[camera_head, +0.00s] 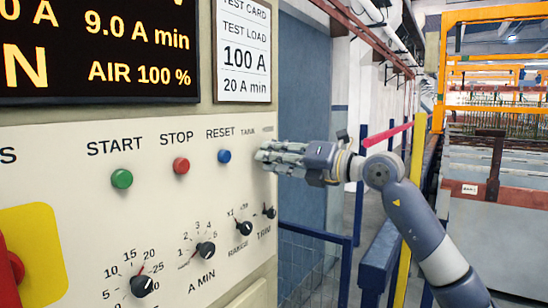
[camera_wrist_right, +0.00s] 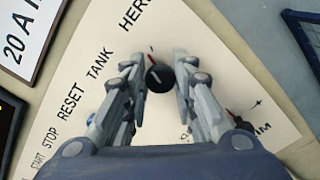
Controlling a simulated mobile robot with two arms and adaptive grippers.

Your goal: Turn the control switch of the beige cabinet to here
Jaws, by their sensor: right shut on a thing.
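The beige cabinet (camera_head: 70,195) fills the left of the head view. Its control switch (camera_wrist_right: 160,78) is a round black knob in the wrist view, with a pale pointer line on its face and a small red mark just above it. The words TANK (camera_wrist_right: 99,65) and HERE (camera_wrist_right: 134,12) are printed on the panel beside and above it. My right gripper (camera_head: 262,154) reaches the panel from the right and is shut on the switch, one finger at each side. In the head view the fingers hide the switch. My left gripper is out of view.
Green START (camera_head: 122,179), red STOP (camera_head: 181,165) and blue RESET (camera_head: 224,156) buttons sit left of the gripper. Several black dials, including the A MIN dial (camera_head: 206,250), lie below. A blue railing (camera_head: 318,233) stands right of the cabinet.

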